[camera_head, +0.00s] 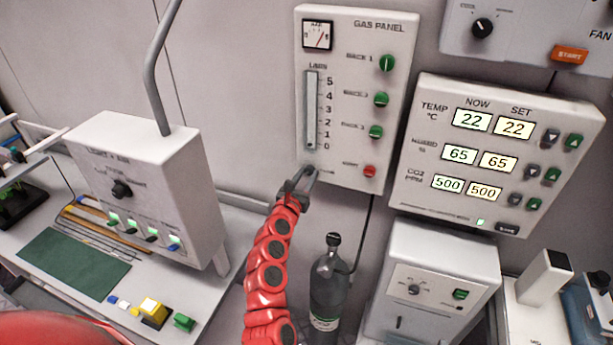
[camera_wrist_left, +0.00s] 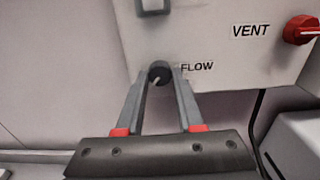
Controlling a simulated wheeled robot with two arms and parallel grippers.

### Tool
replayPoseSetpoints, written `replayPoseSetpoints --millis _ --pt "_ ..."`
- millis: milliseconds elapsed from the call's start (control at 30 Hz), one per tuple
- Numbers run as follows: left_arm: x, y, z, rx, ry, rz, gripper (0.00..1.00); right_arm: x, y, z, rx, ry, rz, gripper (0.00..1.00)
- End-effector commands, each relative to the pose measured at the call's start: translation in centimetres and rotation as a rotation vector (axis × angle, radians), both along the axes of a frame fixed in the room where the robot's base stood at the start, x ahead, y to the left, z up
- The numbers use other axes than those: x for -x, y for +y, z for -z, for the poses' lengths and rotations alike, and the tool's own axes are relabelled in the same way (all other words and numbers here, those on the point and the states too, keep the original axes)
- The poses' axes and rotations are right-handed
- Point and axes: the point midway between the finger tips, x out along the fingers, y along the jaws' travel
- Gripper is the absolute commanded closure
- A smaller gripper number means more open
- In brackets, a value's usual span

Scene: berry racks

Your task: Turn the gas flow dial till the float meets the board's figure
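The gas panel (camera_head: 345,165) hangs on the wall with a vertical flow tube (camera_head: 311,110) marked 0 to 5. In the head view the gripper hides most of the dial. No board with a flow figure is recognisable. My right gripper is not in view.
Green rack knobs (camera_head: 381,99) and a red vent knob (camera_head: 370,171) are on the panel's right side. A display unit (camera_head: 410,190) hangs to the right. A dark gas bottle (camera_head: 328,285) stands below, beside my left arm. A white box (camera_head: 150,190) stands left.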

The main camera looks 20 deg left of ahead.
Motion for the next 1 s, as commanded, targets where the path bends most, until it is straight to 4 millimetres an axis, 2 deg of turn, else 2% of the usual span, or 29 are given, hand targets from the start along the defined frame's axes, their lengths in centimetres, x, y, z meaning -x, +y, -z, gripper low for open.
replayPoseSetpoints --millis 33,167,200,633,1000 --pt "0.0 0.0 0.0 0.0 0.0 0.0 0.75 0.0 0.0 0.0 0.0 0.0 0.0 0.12" --pt "0.0 0.0 0.0 0.0 0.0 0.0 0.99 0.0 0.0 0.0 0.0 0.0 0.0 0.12" --pt "0.0 0.0 0.0 0.0 0.0 0.0 1.0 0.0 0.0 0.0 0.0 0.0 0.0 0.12" --pt "0.0 0.1 0.1 -0.057 -0.002 -0.001 1.0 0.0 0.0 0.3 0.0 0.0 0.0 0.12" --pt "0.0 0.2 0.0 -0.335 -0.015 -0.004 1.0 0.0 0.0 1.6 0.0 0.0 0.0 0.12"
